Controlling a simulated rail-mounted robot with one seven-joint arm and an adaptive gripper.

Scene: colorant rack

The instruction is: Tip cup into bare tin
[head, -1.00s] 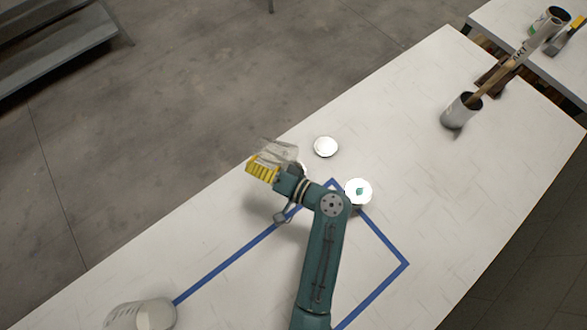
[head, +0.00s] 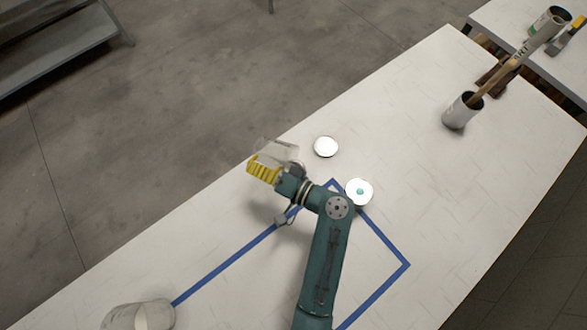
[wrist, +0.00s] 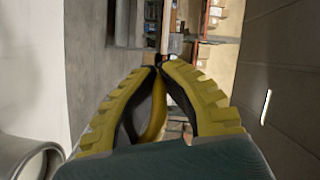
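My gripper (head: 262,168), with yellow ribbed fingers, is at the table's far edge and appears shut on a clear cup (head: 280,150). The cup is tilted; its contents cannot be made out. In the wrist view the fingertips (wrist: 160,62) come close together. A round tin with a plain white top (head: 326,146) stands to the right of the cup, apart from it. A second white-topped tin (head: 359,191) has a teal-green spot in its middle and stands by my arm's elbow. A grey metal tin rim (wrist: 40,150) shows at the wrist view's lower left; I cannot tell which tin.
Blue tape (head: 235,253) outlines an area on the white table (head: 420,130). A pale container (head: 140,314) is at the lower left. A pot with a wooden stirrer (head: 460,112) stands at the upper right. The table between the tins and that pot is clear.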

